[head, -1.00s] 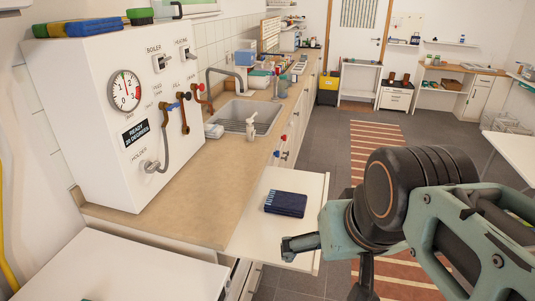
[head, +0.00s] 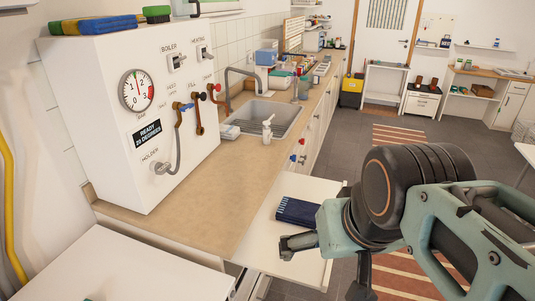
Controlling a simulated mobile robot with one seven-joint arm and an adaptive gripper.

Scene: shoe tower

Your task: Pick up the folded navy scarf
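The folded navy scarf (head: 296,211) lies flat on a white pull-out board (head: 262,238) that juts from the counter. My gripper (head: 325,266) is in front of the scarf in the picture, on its lower right. Its two fingers are spread wide, one pointing left and one pointing down, with nothing between them. The gripper covers the right end of the scarf and part of the board. I see no contact between gripper and scarf.
A wooden counter (head: 190,218) with a sink (head: 262,117) and soap bottle (head: 267,130) runs behind the board. A white boiler panel (head: 110,140) stands on it at left. A white surface (head: 110,265) fills the lower left. Grey floor and a striped rug (head: 395,270) lie right.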

